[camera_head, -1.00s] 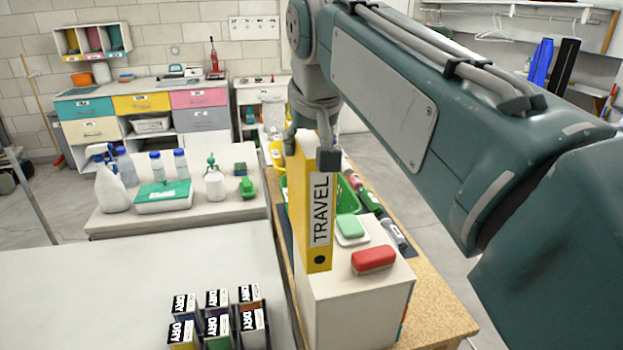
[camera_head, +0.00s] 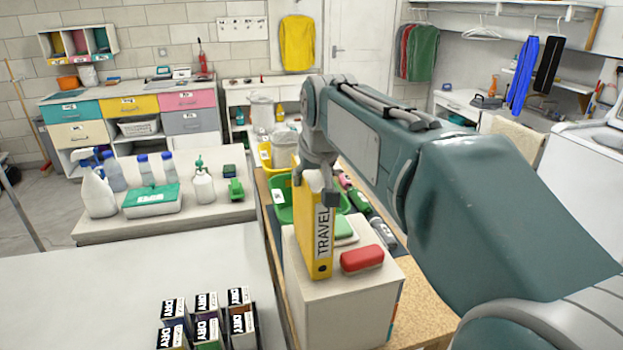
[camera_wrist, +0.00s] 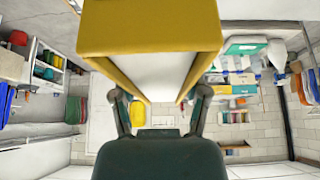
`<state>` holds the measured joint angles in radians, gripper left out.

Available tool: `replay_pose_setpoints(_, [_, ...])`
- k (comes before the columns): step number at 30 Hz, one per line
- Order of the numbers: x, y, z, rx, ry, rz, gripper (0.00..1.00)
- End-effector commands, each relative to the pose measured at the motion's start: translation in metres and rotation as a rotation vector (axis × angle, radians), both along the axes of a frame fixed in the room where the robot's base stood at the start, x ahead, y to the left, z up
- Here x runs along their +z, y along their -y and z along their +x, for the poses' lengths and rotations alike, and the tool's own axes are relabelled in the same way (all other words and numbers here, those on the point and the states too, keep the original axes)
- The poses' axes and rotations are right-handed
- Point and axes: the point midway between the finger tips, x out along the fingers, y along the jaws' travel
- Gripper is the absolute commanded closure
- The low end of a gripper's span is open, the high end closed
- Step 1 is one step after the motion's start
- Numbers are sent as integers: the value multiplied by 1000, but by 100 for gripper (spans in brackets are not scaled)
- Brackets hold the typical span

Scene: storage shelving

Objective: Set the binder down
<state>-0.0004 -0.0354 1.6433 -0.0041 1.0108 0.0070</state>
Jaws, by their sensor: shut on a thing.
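The yellow binder (camera_head: 315,240) with a white label reading TRAVEL is upright in the head view. Its lower end is at the left part of the white box top (camera_head: 345,288); I cannot tell whether it touches. My gripper (camera_head: 328,190) is shut on the binder's upper end. In the wrist view the binder (camera_wrist: 150,32) fills the top middle, between the two fingers of my gripper (camera_wrist: 160,105). A red case (camera_head: 362,259) and a green-and-white case (camera_head: 344,230) lie on the box to the right of and behind the binder.
A wooden-edged table (camera_head: 425,310) bears the white box, a green basket (camera_head: 281,205) and several bottles. Several DRY boxes (camera_head: 208,325) stand on the white table (camera_head: 90,290) at the left. Spray bottles (camera_head: 97,192) and a green-lidded box (camera_head: 152,199) stand behind it.

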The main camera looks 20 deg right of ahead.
Motion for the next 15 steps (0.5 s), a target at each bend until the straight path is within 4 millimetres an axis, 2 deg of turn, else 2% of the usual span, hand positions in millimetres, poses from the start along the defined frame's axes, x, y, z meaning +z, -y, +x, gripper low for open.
replay_pose_setpoints(12, [-6,-1,0,1,2,-1,100])
replay_pose_setpoints(13, [-6,-1,0,1,1,-1,27])
replay_pose_setpoints(14, [-6,-1,0,1,1,-1,14])
replay_pose_setpoints(15, [-6,-1,0,1,1,-1,6])
